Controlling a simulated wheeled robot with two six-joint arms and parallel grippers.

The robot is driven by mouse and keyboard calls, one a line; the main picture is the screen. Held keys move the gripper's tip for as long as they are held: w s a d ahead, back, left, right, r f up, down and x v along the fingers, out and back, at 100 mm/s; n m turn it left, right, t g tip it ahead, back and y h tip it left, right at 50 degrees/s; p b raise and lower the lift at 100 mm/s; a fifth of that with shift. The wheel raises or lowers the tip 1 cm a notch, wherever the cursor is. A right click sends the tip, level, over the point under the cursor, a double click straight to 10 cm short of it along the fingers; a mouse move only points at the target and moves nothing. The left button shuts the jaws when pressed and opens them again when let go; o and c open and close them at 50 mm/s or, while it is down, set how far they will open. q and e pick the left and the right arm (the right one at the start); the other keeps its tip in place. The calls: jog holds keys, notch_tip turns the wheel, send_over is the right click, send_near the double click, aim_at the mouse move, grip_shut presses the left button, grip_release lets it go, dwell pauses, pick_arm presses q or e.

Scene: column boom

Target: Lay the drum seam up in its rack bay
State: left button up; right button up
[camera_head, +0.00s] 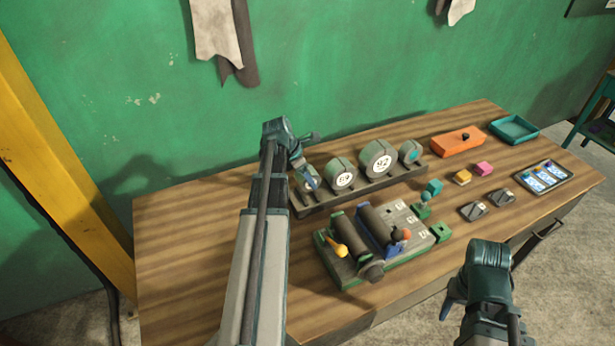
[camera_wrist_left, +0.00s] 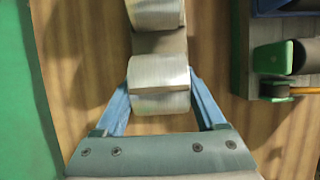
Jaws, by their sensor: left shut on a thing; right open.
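The long grey rack (camera_head: 365,187) lies along the back of the bench and carries a row of grey drums. A drum (camera_wrist_left: 160,98) sits between the blue fingers of my left gripper (camera_head: 309,179) at the rack's left end. A seam line crosses its upper side in the left wrist view. I cannot tell whether it touches the bay floor. Beside it are the drum marked 59 (camera_head: 343,174), the larger drum marked 92 (camera_head: 380,158) and a smaller teal-faced drum (camera_head: 411,152). My right gripper (camera_head: 453,309) is open and empty at the bench front.
A fixture with dark rollers (camera_head: 375,240) stands in front of the rack. An orange block (camera_head: 458,143), a teal tray (camera_head: 514,129), small coloured blocks and a tablet-like panel (camera_head: 543,178) lie to the right. The bench's left part is clear. A green wall rises behind.

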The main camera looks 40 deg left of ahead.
aim_at(307, 183)
pick_arm(q)
jog(key=shift+f, duration=0.2)
jog(key=shift+f+b, duration=0.65)
jog(key=shift+b, duration=0.25)
jog(key=shift+f, duration=0.25)
jog(key=shift+f+b, duration=0.5)
jog(key=shift+b, duration=0.25)
jog(key=shift+f, duration=0.15)
jog(key=o, duration=1.5)
